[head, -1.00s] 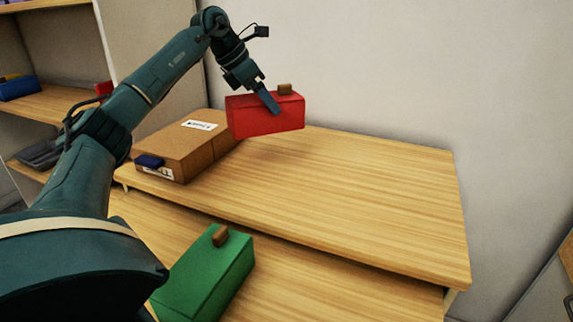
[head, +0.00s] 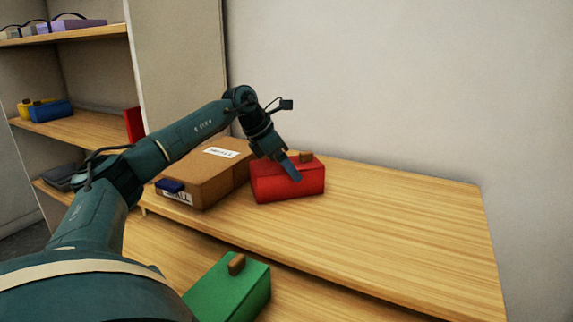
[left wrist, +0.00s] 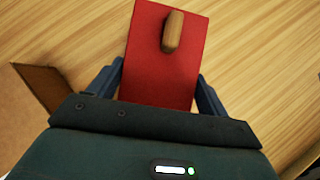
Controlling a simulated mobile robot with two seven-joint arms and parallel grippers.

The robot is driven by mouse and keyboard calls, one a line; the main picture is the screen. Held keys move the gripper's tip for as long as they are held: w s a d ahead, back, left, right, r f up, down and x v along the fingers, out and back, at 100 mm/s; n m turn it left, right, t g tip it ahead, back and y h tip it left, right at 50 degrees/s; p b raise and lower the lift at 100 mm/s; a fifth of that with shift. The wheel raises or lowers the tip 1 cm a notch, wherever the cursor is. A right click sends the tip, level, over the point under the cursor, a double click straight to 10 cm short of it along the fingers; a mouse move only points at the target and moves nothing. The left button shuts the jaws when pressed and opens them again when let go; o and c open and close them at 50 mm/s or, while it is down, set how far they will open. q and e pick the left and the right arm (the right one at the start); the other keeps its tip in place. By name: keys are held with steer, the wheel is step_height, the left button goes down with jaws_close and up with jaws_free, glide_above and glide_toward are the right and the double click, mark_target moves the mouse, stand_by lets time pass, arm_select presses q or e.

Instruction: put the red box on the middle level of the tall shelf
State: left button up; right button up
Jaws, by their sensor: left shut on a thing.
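The red box (head: 288,185) has a small brown wooden knob and is at the left back of the upper table surface. My left gripper (head: 291,173) is shut on it, its blue fingers along the box's sides. In the left wrist view the red box (left wrist: 155,75) lies between the fingers. I cannot tell whether its base touches the wood. The tall shelf (head: 75,128) stands at the left. Its middle level bears a blue box (head: 52,111), a yellow box (head: 25,110) and a red item (head: 134,125) at the right end. My right gripper is not in view.
A labelled cardboard box (head: 205,180) stands just left of the red box, with a small blue item (head: 170,186) at its front. A green box (head: 235,290) is on the lower surface in front. The upper table (head: 400,230) is clear to the right.

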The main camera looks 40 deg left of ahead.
arm_select(q)
steer(key=o, duration=1.3)
steer(key=shift+f, duration=0.1)
